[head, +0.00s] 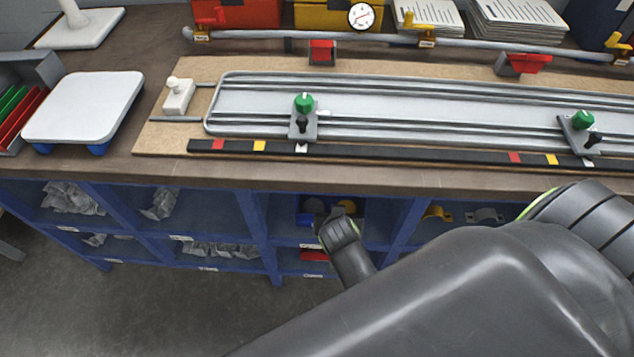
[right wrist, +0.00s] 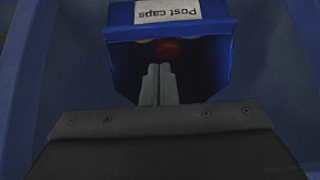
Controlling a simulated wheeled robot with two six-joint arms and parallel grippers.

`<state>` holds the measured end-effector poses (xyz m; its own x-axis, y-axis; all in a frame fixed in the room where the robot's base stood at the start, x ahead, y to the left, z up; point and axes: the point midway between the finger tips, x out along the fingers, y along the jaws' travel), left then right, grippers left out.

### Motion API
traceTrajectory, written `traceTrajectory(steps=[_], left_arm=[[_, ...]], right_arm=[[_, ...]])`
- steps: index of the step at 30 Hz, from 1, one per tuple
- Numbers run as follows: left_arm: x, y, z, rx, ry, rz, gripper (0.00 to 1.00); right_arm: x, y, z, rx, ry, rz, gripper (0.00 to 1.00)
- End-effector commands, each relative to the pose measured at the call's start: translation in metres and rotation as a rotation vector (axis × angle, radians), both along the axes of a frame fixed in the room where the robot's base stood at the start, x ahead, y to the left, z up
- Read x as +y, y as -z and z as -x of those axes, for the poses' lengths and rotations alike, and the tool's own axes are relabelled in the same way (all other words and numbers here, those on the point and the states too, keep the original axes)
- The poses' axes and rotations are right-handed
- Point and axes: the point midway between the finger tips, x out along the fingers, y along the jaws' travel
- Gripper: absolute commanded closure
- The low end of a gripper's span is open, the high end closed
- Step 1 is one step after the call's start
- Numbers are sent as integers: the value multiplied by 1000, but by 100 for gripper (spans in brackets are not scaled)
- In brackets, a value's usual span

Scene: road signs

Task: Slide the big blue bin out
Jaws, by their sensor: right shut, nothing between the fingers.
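A blue bin (right wrist: 215,32) with a white label reading "Post caps" (right wrist: 168,11) shows in the right wrist view; the text is upside down there. Its opening looks dark, with a red round thing (right wrist: 166,48) inside. My right gripper (right wrist: 158,70) has its fingers together and empty, in front of the bin's opening; I cannot tell whether they touch it. In the head view my right arm reaches down to the shelf, and its wrist covers part of a blue bin (head: 306,213) in the middle compartment. The right fingers are hidden there. My left gripper is out of view.
The blue shelf (head: 255,215) under the brown bench (head: 170,175) has dividers close beside the bin. Neighbouring compartments hold grey bagged items (head: 70,197) and yellow and grey brackets (head: 437,213). A metal rail jig (head: 400,105) lies on the bench top above.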

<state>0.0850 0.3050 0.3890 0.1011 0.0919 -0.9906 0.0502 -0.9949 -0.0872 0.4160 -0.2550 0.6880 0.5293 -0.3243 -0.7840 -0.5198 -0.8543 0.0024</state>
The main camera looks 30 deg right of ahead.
Motion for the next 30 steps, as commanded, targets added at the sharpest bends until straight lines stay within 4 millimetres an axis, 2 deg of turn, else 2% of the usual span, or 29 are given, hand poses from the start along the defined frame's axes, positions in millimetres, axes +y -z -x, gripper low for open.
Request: traceTrajectory(steps=[5, 15, 21, 30], left_arm=[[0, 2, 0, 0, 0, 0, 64], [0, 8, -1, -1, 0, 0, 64], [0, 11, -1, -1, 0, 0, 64], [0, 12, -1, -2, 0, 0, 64]], right_arm=[[-4, 7, -7, -4, 4, 1, 100], [-21, 49, -35, -2, 1, 2, 100], [-29, 68, -48, -4, 2, 0, 100], [-33, 76, -54, -5, 3, 0, 100]])
